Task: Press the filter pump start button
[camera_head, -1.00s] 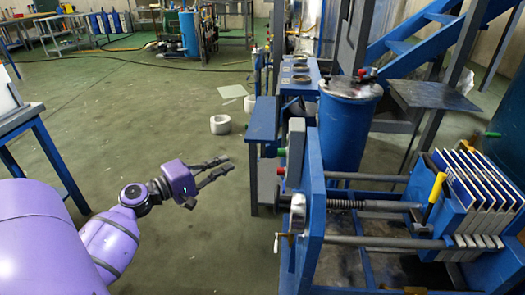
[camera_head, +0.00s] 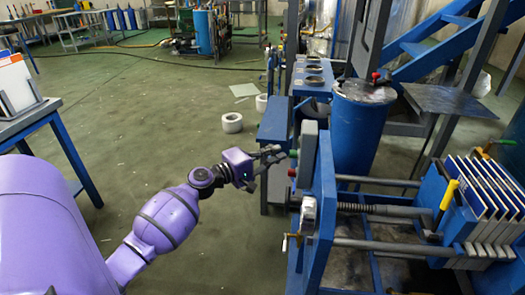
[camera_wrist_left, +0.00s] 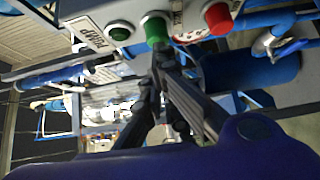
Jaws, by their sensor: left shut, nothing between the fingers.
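The grey control box (camera_head: 308,146) is fixed at the left end of the blue filter press frame. A green button (camera_head: 293,153) and a red button (camera_head: 292,172) stick out of its left face. In the left wrist view the bright green button (camera_wrist_left: 155,28) is between a dark green round part (camera_wrist_left: 120,33) and the red button (camera_wrist_left: 218,18). My left gripper (camera_head: 279,151) is shut and empty, its tips right at the green button. The tips (camera_wrist_left: 160,53) overlap the button's lower edge; I cannot tell whether they touch it. My right gripper is not in view.
A label reading PUMP (camera_wrist_left: 88,34) is beside the dark green part. The filter press plates (camera_head: 485,195) stand at the right. A blue drum (camera_head: 357,130) is behind the press. A blue bench (camera_head: 273,124) is close behind my gripper. Open floor lies to the left.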

